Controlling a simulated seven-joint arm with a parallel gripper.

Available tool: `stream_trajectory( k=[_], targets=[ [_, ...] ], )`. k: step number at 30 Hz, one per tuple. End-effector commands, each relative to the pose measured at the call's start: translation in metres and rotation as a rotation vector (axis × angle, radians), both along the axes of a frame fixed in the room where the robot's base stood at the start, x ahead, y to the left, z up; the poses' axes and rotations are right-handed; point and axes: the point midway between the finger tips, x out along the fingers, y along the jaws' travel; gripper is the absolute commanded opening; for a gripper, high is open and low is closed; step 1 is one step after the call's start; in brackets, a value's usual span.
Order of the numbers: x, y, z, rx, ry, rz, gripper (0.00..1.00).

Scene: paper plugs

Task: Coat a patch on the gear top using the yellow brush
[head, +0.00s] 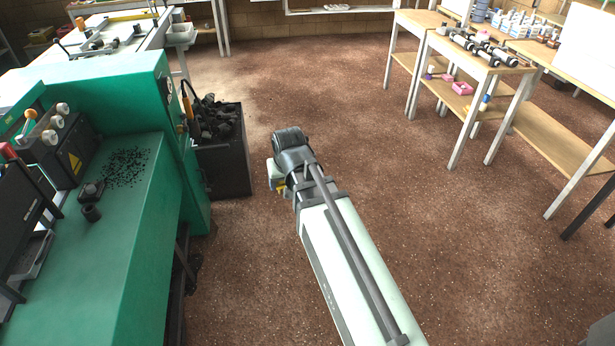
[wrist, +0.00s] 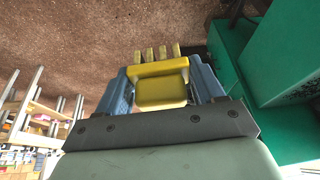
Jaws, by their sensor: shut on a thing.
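The yellow brush (wrist: 160,94) is held between the two blue-grey fingers of my gripper (wrist: 160,72) in the wrist view. Several pale yellow tufts stick out from its far edge. In the head view my gripper (head: 277,179) hangs over the open floor, right of the green machine, and only a small yellow bit of the brush (head: 281,188) shows. The brush touches nothing but the fingers. I cannot make out a gear for sure in either view.
The green machine (head: 130,255) with dark chips on its bed stands at the left. A dark bin (head: 222,165) of black scraps is just left of my gripper. Wooden tables with metal parts (head: 480,48) and bottles stand at the right. The brown floor (head: 330,90) between is clear.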

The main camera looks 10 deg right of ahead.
Motion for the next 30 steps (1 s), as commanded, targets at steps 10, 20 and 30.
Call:
stream_trajectory(
  k=[10,20,30],
  targets=[
    [-0.022,0.097,0.002,0.000,0.008,0.087,0.43],
    [-0.056,0.182,0.004,-0.002,0.014,0.167,0.43],
    [-0.103,0.263,0.006,-0.004,0.016,0.246,0.43]
  ],
)
